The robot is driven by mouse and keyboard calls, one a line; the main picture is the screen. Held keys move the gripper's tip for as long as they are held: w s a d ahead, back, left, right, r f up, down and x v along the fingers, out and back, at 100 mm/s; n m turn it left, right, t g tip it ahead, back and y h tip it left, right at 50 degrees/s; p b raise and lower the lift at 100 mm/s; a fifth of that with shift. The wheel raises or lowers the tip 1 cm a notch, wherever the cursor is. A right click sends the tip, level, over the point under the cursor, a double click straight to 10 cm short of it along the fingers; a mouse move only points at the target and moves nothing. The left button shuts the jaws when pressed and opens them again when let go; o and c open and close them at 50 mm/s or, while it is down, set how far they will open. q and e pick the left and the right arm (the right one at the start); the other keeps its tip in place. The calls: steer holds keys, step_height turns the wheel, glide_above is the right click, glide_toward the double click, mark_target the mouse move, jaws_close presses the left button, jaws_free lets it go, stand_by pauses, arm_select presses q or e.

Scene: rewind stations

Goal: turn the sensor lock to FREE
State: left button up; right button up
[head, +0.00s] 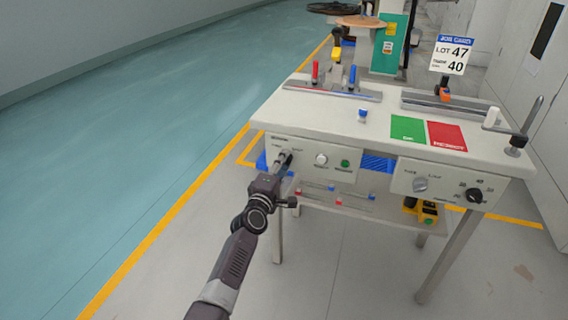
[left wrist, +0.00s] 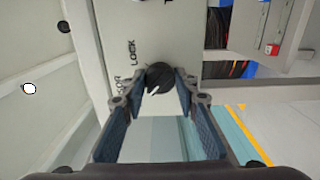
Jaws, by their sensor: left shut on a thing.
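The sensor lock is a black round knob (left wrist: 160,77) with a white pointer mark, on a pale panel in the left wrist view. The word LOCK is printed sideways beside it, and part of another label shows below that. The pointer slants toward the lower left of that picture. My left gripper (left wrist: 161,80) is shut on the knob, with one finger on each side. In the head view my left gripper (head: 285,159) reaches the left end of the station's front panel (head: 309,161) and hides the knob. The FREE mark cannot be read. My right gripper is not in view.
On the same panel are a white knob (head: 321,159) and a green button (head: 345,164). A second panel (head: 440,184) with a grey and a black knob is at the right. The tabletop (head: 325,118) holds green and red mats and coloured handles. The floor at left is clear.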

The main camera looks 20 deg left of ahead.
arm_select(q)
steer(key=shift+f, duration=0.1)
steer(key=o, duration=1.1)
steer(key=shift+o, duration=0.2)
steer(key=shift+s, duration=0.15)
steer(key=s, duration=1.1)
steer(key=shift+s+a, duration=0.25)
steer(key=shift+s, duration=0.15)
